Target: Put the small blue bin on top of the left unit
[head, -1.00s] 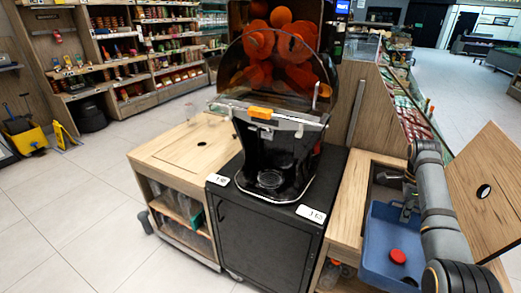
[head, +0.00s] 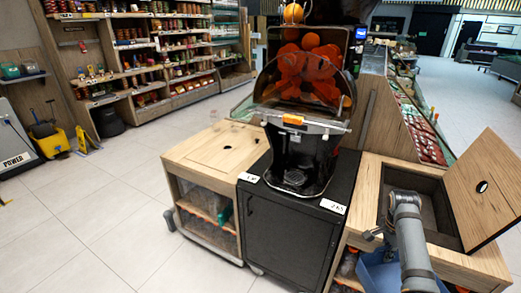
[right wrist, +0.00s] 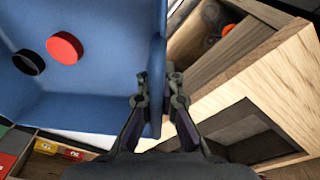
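The small blue bin (head: 372,275) is at the bottom of the head view, in front of the right unit, partly hidden by my right arm. In the right wrist view the blue bin (right wrist: 95,95) holds a red round cap and a black round cap. My right gripper (head: 376,235) is shut on the bin's wall; in the right wrist view its fingers (right wrist: 159,90) sit on both sides of the rim. The left unit (head: 205,150) is a wooden cabinet left of the juicer, its top bare, with a small hole. My left gripper is not in view.
The black juicer (head: 303,135), with oranges, stands on a dark cabinet (head: 290,225) between the units. The right unit (head: 372,185) has an open compartment and a raised wooden lid (head: 485,190). Clear floor (head: 90,225) lies at left.

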